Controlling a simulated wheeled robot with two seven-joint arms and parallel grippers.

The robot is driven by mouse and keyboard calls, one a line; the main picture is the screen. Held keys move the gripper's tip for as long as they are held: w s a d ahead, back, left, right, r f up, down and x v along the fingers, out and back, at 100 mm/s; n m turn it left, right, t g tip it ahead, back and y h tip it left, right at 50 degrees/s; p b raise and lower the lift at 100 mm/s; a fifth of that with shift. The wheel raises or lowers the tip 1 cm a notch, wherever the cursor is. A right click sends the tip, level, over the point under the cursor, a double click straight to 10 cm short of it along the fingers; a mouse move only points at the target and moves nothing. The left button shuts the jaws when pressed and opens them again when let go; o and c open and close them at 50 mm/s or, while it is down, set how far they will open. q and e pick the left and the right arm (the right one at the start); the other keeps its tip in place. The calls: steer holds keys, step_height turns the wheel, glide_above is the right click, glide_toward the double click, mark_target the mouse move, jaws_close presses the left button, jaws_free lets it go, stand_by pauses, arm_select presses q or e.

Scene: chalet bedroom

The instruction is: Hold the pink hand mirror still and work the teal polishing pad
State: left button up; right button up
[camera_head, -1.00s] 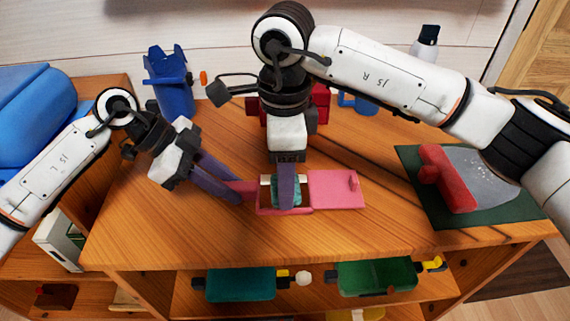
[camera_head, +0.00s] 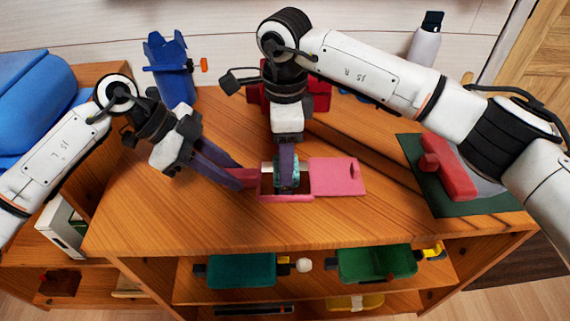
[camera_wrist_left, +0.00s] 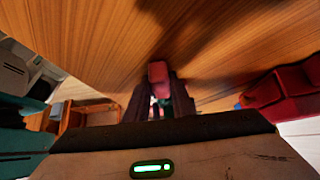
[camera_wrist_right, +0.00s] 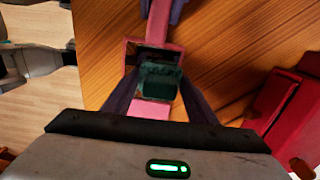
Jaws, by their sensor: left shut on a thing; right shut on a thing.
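The pink hand mirror (camera_head: 336,177) is low over the wooden table top, its handle to the left and a pink panel to the right. My left gripper (camera_head: 243,180) is shut on the handle end; the pink handle also shows in the left wrist view (camera_wrist_left: 158,74). My right gripper (camera_head: 286,181) comes from above and is shut on the teal polishing pad (camera_wrist_right: 160,80), which is over the mirror's framed dark face. The fingers partly hide the pad in the head view. I cannot tell whether pad and face touch.
A blue container (camera_head: 172,70) stands at the back left. A red object (camera_head: 318,94) is behind my right gripper. A red block (camera_head: 449,166) lies on a dark green mat (camera_head: 470,205) at the right. Teal (camera_head: 241,270) and green (camera_head: 377,264) bins sit on the shelf below.

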steer(key=shift+w, duration=0.75)
steer(key=shift+s+a, duration=0.1)
steer(key=shift+s, duration=3.3)
steer(key=shift+s+r, duration=0.1)
steer(key=shift+s, duration=0.1)
step_height(320, 180, up, 8)
arm_select(q)
steer(key=o, duration=1.1)
steer(key=shift+c, duration=0.2)
